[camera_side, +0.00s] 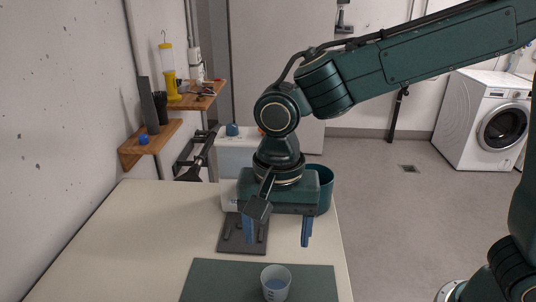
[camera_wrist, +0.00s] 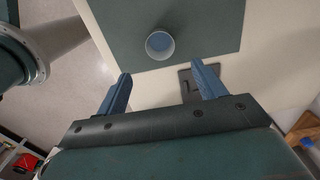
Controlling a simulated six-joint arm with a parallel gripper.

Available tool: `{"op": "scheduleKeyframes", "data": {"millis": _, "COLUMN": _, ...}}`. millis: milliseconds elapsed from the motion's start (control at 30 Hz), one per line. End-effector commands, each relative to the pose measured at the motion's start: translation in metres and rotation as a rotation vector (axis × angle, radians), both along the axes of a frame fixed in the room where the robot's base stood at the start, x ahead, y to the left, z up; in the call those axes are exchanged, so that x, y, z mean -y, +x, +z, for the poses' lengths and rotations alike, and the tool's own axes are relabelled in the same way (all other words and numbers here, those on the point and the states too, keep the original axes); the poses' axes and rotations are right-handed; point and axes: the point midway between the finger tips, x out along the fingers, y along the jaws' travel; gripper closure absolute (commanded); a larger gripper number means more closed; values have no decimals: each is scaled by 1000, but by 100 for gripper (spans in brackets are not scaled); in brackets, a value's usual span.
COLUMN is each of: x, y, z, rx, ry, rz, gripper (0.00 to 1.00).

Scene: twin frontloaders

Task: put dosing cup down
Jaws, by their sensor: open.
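The dosing cup (camera_side: 276,282) is a small translucent white cup with a bluish inside. It stands upright on a dark green mat (camera_side: 215,279) near the front of the table. The cup also shows in the wrist view (camera_wrist: 160,45), on the mat (camera_wrist: 205,22) and beyond my fingertips. My gripper (camera_side: 277,240) has two blue fingers spread wide with nothing between them. It hangs above the table, behind and above the cup, and is apart from it. In the wrist view my gripper (camera_wrist: 160,75) also shows open and empty.
A dark grey tray (camera_side: 230,246) lies behind the mat, partly hidden by my gripper. A teal bin (camera_side: 325,188) and a white container (camera_side: 229,195) stand behind my gripper. Wooden shelves (camera_side: 150,139) are on the left wall. A washing machine (camera_side: 482,120) stands far right. The table's left part is clear.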

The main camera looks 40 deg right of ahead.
Motion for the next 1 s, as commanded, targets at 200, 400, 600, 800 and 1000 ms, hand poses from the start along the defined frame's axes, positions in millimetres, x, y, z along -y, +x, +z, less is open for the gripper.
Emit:
{"op": "scheduleKeyframes", "data": {"millis": 200, "x": 0, "y": 0, "z": 0, "rx": 0, "ry": 0, "rz": 0, "gripper": 31}}
{"op": "scheduleKeyframes", "data": {"millis": 400, "x": 1, "y": 0, "z": 0, "rx": 1, "ry": 1, "rz": 2, "gripper": 31}}
{"op": "scheduleKeyframes", "data": {"millis": 600, "x": 17, "y": -1, "z": 11, "rx": 24, "ry": 15, "rz": 38, "gripper": 31}}
{"op": "scheduleKeyframes", "data": {"millis": 800, "x": 56, "y": -7, "z": 34, "rx": 86, "ry": 41, "rz": 135, "gripper": 31}}
{"op": "scheduleKeyframes", "data": {"millis": 1000, "x": 105, "y": -25, "z": 57, "rx": 174, "ry": 48, "rz": 271, "gripper": 31}}
